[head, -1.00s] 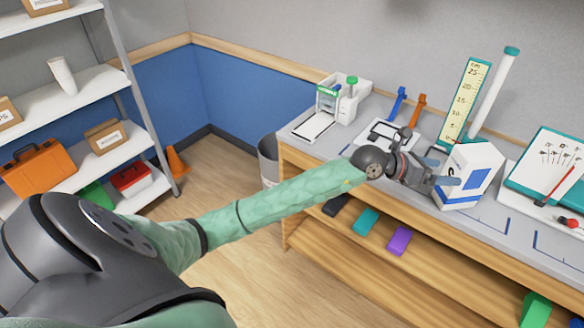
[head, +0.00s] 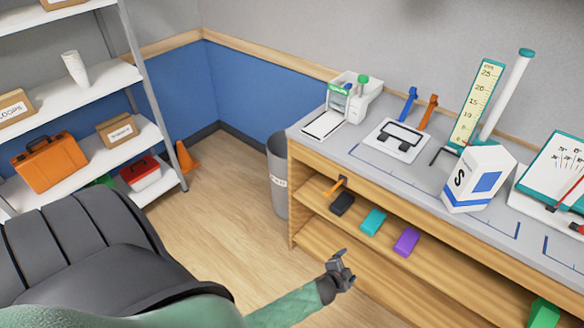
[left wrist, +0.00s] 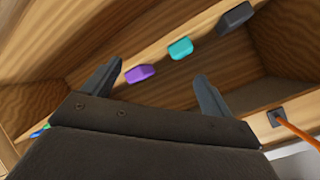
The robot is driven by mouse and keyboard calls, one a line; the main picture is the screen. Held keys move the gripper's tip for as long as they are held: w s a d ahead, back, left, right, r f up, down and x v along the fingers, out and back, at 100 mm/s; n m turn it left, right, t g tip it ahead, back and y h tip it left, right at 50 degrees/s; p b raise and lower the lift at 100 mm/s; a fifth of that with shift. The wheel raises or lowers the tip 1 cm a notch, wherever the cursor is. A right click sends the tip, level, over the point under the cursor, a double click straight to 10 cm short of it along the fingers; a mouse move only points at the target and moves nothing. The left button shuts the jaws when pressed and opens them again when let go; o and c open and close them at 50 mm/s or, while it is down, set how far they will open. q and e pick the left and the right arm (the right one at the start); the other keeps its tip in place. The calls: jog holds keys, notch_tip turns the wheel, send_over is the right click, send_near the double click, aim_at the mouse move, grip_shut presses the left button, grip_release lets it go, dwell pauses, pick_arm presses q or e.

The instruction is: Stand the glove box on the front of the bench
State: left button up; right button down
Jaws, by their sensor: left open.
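The glove box (head: 474,181) is a white carton with a blue patch, a blue band at its foot and a dark S on one side. It stands upright on the bench (head: 400,178), towards the front edge, with nothing gripping it. My left gripper (head: 344,264) is open and empty, low in front of the bench and well below and left of the box. In the left wrist view its two fingers (left wrist: 160,72) are spread, with shelf blocks beyond them. The box does not show in that view. My right gripper is out of view.
A white device (head: 352,97), a flat white panel (head: 397,140), a tall ruler stand (head: 476,103) and a teal board (head: 556,168) occupy the bench. Black, teal (head: 373,221) and purple (head: 406,242) blocks lie on the shelf below. A grey bin (head: 279,180) stands left.

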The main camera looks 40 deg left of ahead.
pick_arm(q)
jog(key=s+d+f+n+g, duration=0.1)
jog(key=s+f+n+g, duration=0.2)
jog(key=s+f, duration=0.9)
jog(key=s+d+f+n+g, duration=0.1)
jog(key=s+f+n+g, duration=0.2)
jog(key=s+f+g, duration=0.4)
jog(key=s+f, duration=0.3)
jog(key=s, duration=0.4)
jog(key=s+f, duration=0.3)
jog(key=s, duration=0.4)
jog(key=shift+s+f+n+h, duration=0.15)
jog(key=shift+n+h, duration=0.15)
jog(key=shift+d, duration=0.1)
